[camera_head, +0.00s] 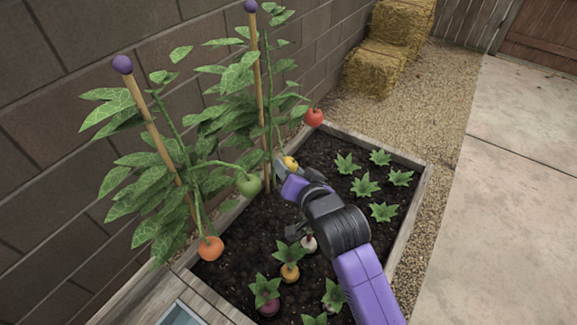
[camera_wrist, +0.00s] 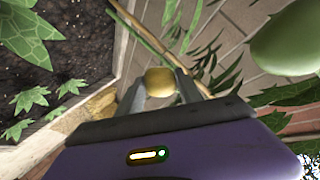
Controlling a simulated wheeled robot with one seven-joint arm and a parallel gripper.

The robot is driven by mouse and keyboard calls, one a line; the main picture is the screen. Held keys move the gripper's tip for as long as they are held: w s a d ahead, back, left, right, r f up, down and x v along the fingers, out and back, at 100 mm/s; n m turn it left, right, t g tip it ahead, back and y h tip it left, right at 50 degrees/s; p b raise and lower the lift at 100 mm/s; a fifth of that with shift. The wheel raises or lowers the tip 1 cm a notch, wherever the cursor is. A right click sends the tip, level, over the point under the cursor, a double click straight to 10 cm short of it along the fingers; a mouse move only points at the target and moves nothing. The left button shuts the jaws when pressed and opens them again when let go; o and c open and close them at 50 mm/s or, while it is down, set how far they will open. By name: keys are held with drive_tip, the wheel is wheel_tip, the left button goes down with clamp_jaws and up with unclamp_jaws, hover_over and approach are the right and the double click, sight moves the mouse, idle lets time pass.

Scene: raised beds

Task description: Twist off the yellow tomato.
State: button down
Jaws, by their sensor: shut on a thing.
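The yellow tomato (camera_head: 290,162) is at the tip of my gripper (camera_head: 284,168), beside the stake of the farther tomato plant. In the wrist view the yellow tomato (camera_wrist: 160,81) sits between the two grey fingers of my gripper (camera_wrist: 161,88), which are shut on it. Leaves and a stake show behind it. I cannot tell whether its stem is still joined to the plant.
A green tomato (camera_head: 248,185) hangs just left of my gripper, an orange one (camera_head: 210,248) lower left, and a red one (camera_head: 313,117) above right. Wooden stakes (camera_head: 258,85) stand along the block wall (camera_head: 60,190). Root vegetables (camera_head: 289,272) and leafy seedlings (camera_head: 364,186) grow in the bed.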

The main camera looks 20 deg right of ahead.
drive_tip(key=shift+r+p+v, duration=0.15)
drive_tip(key=shift+p+v, duration=0.8)
drive_tip(key=shift+v, duration=0.55)
drive_tip(key=shift+r+p+v, duration=0.2)
drive_tip(key=shift+p+v, duration=0.7)
drive_tip(key=shift+v, duration=0.55)
drive_tip(key=shift+w, duration=0.15)
